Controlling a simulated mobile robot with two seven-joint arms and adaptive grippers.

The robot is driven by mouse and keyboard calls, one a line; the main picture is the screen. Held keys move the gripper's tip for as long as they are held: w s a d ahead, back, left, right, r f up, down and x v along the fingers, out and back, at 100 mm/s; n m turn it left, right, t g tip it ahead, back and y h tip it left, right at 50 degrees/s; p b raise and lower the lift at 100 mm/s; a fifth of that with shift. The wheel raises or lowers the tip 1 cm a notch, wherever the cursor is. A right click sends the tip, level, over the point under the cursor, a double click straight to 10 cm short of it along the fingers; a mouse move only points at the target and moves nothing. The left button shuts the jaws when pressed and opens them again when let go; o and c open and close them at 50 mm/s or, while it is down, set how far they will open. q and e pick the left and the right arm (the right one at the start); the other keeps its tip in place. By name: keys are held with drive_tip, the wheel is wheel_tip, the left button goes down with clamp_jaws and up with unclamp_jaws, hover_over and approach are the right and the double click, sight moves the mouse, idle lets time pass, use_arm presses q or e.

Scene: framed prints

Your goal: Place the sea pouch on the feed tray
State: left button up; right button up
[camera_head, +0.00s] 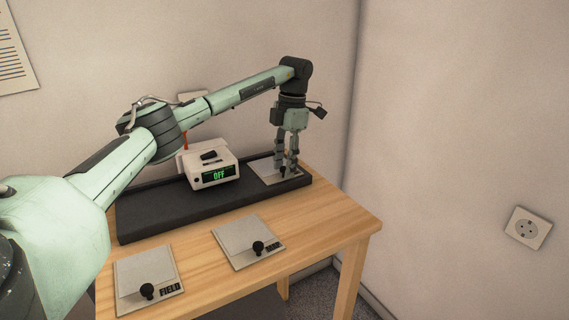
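A flat pale pouch (262,172) with a black knob lies on the right end of a long black tray (160,211). Its label is hidden, so I cannot tell whether it is the sea pouch. My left gripper (286,168) points down over this pouch, its two fingers around or beside the knob; whether they grip it is too small to tell. Another pale pouch (238,236) with a black knob lies on the table front, its label too small to read. A third pouch (140,268) at front left has a label that seems to read FIELD. My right gripper is not in view.
A white machine (211,167) with a green OFF display stands on the black tray, left of the pouch there. The wooden table (330,217) is bare at its right front. Walls stand behind and right; a socket (527,228) is on the right wall.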

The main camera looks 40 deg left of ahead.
use_arm(q)
wheel_tip(320, 180, up, 12)
drive_tip(key=w, duration=0.1)
drive_tip(key=shift+w+d, duration=0.15)
drive_tip(key=shift+d, duration=0.1)
idle(0.4)
